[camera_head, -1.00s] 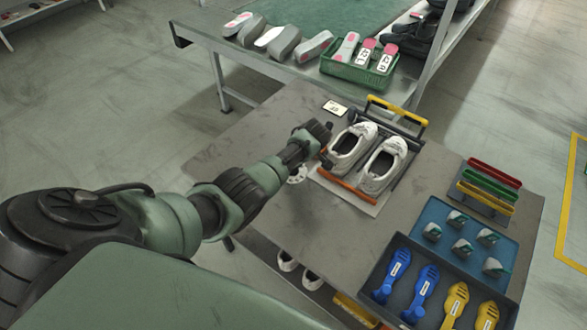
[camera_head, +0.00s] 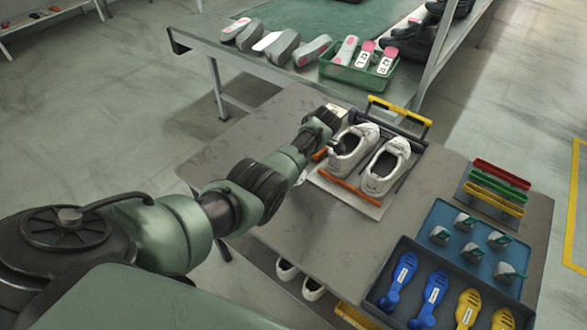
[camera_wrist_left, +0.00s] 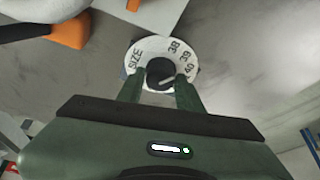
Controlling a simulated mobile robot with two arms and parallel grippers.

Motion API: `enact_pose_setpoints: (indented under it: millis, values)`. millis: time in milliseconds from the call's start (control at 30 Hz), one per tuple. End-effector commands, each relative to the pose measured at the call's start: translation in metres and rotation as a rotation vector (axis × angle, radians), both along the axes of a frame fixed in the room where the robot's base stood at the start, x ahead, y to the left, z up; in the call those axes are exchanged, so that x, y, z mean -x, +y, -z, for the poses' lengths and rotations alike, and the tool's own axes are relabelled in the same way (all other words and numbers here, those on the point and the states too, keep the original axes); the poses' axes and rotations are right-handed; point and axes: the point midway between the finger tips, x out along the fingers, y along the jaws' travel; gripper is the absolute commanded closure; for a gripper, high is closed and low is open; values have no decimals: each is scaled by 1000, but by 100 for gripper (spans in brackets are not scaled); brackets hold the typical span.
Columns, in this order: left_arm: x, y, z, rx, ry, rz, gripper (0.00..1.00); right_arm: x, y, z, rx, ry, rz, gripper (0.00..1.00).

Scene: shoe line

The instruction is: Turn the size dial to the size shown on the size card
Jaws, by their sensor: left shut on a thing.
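The size dial (camera_wrist_left: 144,51) is a white disc marked SIZE, 38, 39 and 40 in the left wrist view. My left gripper (camera_wrist_left: 160,85) is shut on its dark round knob (camera_wrist_left: 159,70), one finger on each side. A pale line on the knob slants toward the right, roughly on the 40 side; I cannot tell its exact setting. In the head view my arm hides most of the dial, with a white sliver showing. My right gripper is not in view.
White shoes (camera_head: 381,168) sit in a holder with an orange bar (camera_head: 349,190) and a yellow handle (camera_head: 399,108), close right of my gripper. Trays with blue and yellow shoe forms (camera_head: 433,290) stand front right. A green crate (camera_head: 355,75) is on the back bench.

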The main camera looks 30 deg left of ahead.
Motion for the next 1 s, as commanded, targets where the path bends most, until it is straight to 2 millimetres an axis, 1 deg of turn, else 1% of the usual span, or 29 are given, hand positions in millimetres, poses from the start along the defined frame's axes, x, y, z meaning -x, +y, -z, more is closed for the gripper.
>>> enact_pose_setpoints:
  millis: [267,300,367,400,667,733,833,1000]
  values:
    - [0,1,-1,-2,0,-1,100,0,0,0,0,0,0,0]
    - [0,1,-1,-2,-1,-1,61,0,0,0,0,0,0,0]
    - [0,1,-1,-2,-1,-1,45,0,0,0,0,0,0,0]
    - [0,1,-1,-2,-1,0,43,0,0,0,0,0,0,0]
    - [0,0,-1,-1,0,0,43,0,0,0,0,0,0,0]
    - [0,-1,-3,-1,0,1,43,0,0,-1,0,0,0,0]
    - [-2,-5,-14,-1,-3,1,43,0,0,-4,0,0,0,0]
    - [-5,-16,-41,-1,-5,2,43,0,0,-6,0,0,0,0]
